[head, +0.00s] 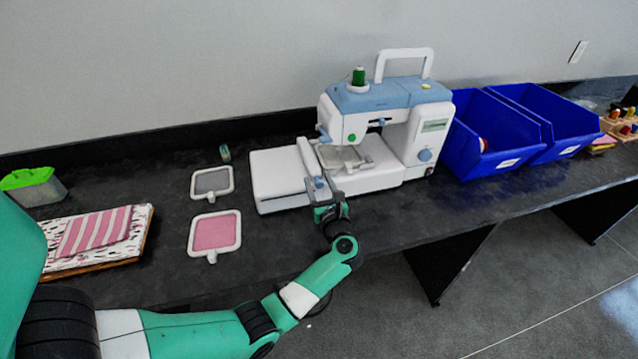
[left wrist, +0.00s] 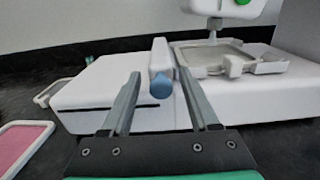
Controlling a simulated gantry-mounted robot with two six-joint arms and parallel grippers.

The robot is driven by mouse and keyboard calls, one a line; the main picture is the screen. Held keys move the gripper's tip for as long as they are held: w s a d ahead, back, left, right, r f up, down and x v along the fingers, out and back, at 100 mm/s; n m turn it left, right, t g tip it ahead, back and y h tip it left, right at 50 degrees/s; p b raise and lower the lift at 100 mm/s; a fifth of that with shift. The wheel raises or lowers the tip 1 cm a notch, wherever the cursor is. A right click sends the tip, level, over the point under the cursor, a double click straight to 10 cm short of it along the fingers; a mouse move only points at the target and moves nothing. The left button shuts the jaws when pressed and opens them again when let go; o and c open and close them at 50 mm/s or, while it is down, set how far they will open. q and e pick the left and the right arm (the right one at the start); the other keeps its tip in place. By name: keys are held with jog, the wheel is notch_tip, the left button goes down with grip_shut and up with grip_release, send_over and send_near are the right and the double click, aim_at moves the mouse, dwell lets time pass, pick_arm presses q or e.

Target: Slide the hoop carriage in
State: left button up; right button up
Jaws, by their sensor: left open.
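The white embroidery machine with a blue top (head: 390,95) stands on the dark bench. Its hoop carriage (head: 308,160) is a narrow white bar with a blue knob on its near end, lying across the white side bed (head: 275,180). A hoop frame (head: 343,157) sits beside the carriage under the needle; it also shows in the left wrist view (left wrist: 215,57). My left gripper (head: 323,188) is open at the machine's front. In the left wrist view, its fingers stand either side of the blue knob (left wrist: 161,86), with gaps visible. My right gripper is not in view.
Left of the machine lie a grey hoop (head: 197,192) and a pink hoop (head: 215,233). Farther left are folded fabric (head: 95,232) and a green-lidded box (head: 35,190). Blue bins (head: 490,150) stand close right of the machine. The wall runs behind the bench.

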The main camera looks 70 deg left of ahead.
pick_arm(q)
jog(key=s+d+p, duration=0.1)
jog(key=d+p, duration=0.1)
jog(key=d, duration=0.9)
jog(key=shift+d, duration=0.3)
